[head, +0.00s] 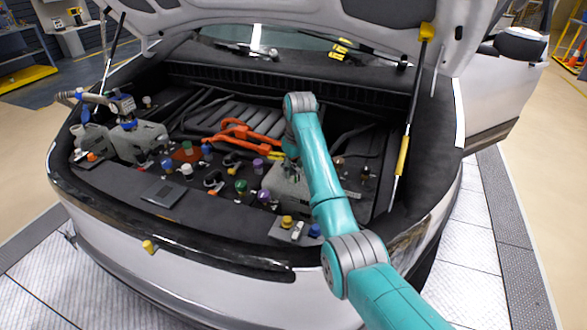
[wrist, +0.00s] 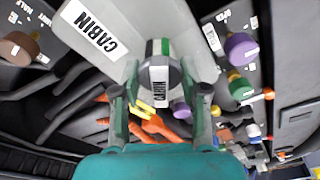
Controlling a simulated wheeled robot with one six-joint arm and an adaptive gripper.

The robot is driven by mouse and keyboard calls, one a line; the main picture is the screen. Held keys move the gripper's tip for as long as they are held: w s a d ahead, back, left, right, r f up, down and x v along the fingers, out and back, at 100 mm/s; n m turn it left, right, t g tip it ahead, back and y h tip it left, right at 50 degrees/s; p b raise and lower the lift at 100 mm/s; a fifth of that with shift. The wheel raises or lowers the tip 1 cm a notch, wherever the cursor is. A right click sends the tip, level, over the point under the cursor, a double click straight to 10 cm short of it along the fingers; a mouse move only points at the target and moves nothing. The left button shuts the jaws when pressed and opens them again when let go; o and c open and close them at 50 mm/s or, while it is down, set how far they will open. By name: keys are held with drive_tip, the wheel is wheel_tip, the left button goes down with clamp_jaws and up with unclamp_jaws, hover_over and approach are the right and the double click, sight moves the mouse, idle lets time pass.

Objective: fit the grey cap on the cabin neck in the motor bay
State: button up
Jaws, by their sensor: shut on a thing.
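My gripper (wrist: 160,92) is shut on the grey cap (wrist: 162,76), with one teal finger on each side of it. The cap bears a white label and a green stripe shows at its far side. The grey tank (wrist: 145,22) marked CABIN lies just beyond the cap in the wrist view. The cabin neck is not visible, and I cannot tell whether the cap touches it. In the head view the grey tank (head: 285,187) shows at the right of the bay, with my wrist above it. The cap is hard to make out there.
A purple cap (wrist: 240,48) and a brown cap (wrist: 20,46) stand to either side of the tank. Orange cables (head: 240,132) run behind it. A yellow cap (head: 287,221) and a blue cap (head: 314,231) sit at the front ledge. A hood strut (head: 404,150) rises at right.

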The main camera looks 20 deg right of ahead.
drive_tip(key=shift+s+f, duration=0.1)
drive_tip(key=shift+f, duration=0.1)
drive_tip(key=shift+m, duration=1.6)
drive_tip(key=shift+m+h, duration=0.3)
drive_tip(key=o, duration=0.9)
drive_tip(key=shift+o, duration=0.9)
drive_tip(key=shift+r, duration=0.1)
